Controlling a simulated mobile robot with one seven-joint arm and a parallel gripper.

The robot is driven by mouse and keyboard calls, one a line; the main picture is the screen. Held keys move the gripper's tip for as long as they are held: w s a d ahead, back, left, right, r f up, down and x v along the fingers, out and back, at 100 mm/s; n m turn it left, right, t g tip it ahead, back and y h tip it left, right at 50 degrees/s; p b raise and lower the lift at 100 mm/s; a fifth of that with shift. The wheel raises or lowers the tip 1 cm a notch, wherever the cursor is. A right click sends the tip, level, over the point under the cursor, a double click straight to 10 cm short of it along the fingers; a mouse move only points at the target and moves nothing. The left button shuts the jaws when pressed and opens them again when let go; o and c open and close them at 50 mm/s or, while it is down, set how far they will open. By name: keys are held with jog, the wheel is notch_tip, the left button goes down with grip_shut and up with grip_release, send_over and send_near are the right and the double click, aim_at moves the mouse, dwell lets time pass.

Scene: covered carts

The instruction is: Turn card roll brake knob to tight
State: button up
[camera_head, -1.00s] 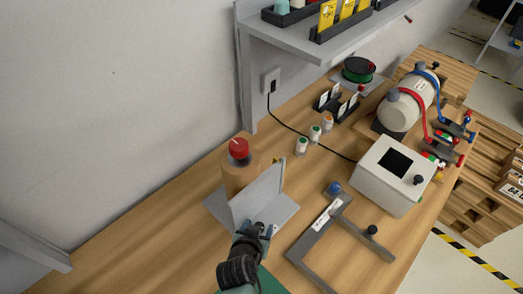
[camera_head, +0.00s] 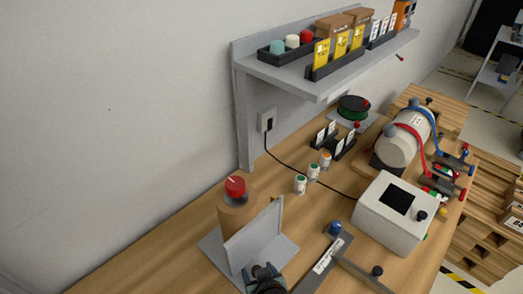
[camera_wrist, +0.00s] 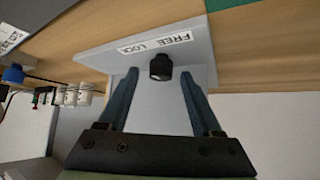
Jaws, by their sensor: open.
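A brown card roll (camera_head: 236,212) stands upright on a grey metal bracket (camera_head: 262,236) on the wooden bench. A red knob (camera_head: 235,185) with a pale line sits on top of the roll. My gripper (camera_head: 264,272) is at the bracket's front, low in the head view. In the wrist view my gripper (camera_wrist: 159,78) is open, with its two blue-grey fingers either side of a small black knob (camera_wrist: 160,67) on the bracket plate. A white label (camera_wrist: 155,44) reading FREE and LOCK is beside that knob. Whether the fingers touch it, I cannot tell.
Right of the bracket are a dark frame (camera_head: 345,262) with a blue knob and a white box (camera_head: 393,220) with a screen. Small white jars (camera_head: 300,184) stand behind. A grey shelf (camera_head: 320,75) overhangs the back against the wall.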

jog(key=n+y+b, duration=0.1)
jog(key=n+g+y+b, duration=0.1)
jog(key=n, duration=0.1)
jog(key=shift+w+f+n+y+b, duration=0.1)
jog(key=shift+w+n+y+b, duration=0.05)
jog(key=shift+n+y+b, duration=0.2)
jog(key=v, duration=1.3)
jog(key=w+a+r+t, duration=0.1)
jog(key=w+r, duration=0.2)
jog(key=w+a+r+t+b, duration=0.1)
jog(key=w+a+r, duration=0.1)
jog(key=w+r, duration=0.1)
jog(key=w+a+r+t, duration=0.1)
jog(key=w+r, duration=0.2)
jog(key=w, duration=0.1)
jog(key=shift+w+a, duration=0.15)
jog(key=shift+a, duration=0.25)
jog(key=w+r+t+h, duration=0.1)
jog(key=w+r, duration=0.2)
jog(key=r, duration=0.4)
jog(key=w+r+t+h, duration=0.1)
jog(key=w+r+t, duration=0.1)
jog(key=w+r, duration=0.2)
jog(key=shift+w+d+r+t+b, duration=0.3)
jog(key=shift+d+r+b, duration=0.05)
jog(key=shift+r, duration=1.5)
jog(key=shift+n+h, duration=0.25)
